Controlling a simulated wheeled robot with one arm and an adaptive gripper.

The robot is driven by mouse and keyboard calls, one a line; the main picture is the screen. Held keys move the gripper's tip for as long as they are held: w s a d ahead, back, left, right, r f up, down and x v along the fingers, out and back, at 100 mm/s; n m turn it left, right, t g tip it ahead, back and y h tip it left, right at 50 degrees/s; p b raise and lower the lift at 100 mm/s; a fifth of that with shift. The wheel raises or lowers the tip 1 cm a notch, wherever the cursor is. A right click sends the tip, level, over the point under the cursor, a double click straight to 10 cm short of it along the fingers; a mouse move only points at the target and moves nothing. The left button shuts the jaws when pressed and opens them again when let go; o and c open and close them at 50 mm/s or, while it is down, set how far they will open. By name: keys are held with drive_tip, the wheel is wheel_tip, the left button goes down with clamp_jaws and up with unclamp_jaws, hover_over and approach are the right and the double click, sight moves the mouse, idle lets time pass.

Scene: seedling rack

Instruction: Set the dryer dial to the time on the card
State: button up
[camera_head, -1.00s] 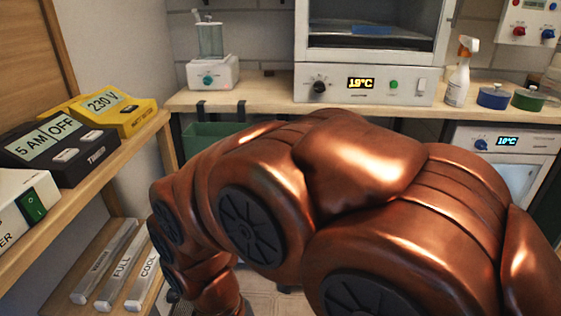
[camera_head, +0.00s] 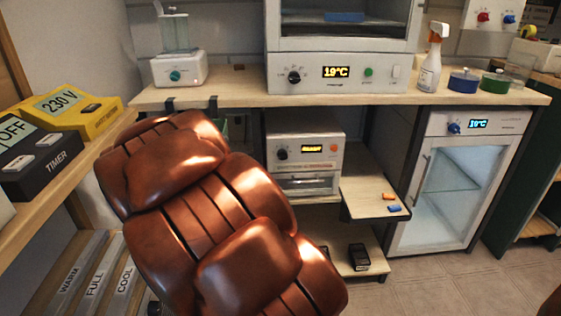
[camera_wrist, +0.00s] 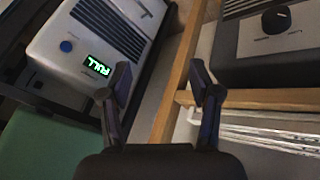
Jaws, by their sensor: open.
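Several appliances have dials, and no label I can read marks one as the dryer. The large white cabinet on the bench (camera_head: 447,95) has a black dial (camera_head: 294,77) and a yellow 19°C display. A smaller white unit (camera_head: 309,123) under the bench has a dark dial (camera_head: 282,154) and an amber display too small to read. No card with a time is readable. My gripper (camera_wrist: 162,85) is open and empty in the wrist view, over a wooden edge. A grey unit with a black dial (camera_wrist: 276,20) is at its upper right. My gripper is hidden in the head view.
A white box with a green FULL display (camera_wrist: 97,66) lies left of my fingers. A small fridge (camera_head: 480,122) reads 19°C. A side shelf (camera_head: 365,185) holds orange and blue pieces. A timer (camera_head: 50,165) and yellow 230 V box (camera_head: 85,112) stand left. Floor (camera_head: 450,285) is clear at right.

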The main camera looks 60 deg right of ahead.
drive_tip(key=w+d+h, duration=0.2)
drive_tip(key=d+h, duration=0.1)
drive_tip(key=d, duration=0.7)
drive_tip(key=n+h+b, duration=0.2)
drive_tip(key=n+h, duration=0.1)
drive_tip(key=h, duration=0.8)
approach(280, 157)
drive_tip(key=d, duration=0.2)
drive_tip(key=shift+w+b+x, duration=0.2)
drive_tip(key=shift+b+x, duration=0.85)
drive_tip(key=shift+x, duration=3.05)
drive_tip(key=shift+f, duration=0.2)
drive_tip(key=shift+a, duration=0.1)
drive_tip(key=c, duration=1.1)
drive_tip(key=shift+m, duration=0.3)
drive_tip(key=shift+c, duration=0.2)
drive_tip(key=shift+r+p, duration=0.15)
drive_tip(key=shift+p, duration=0.2)
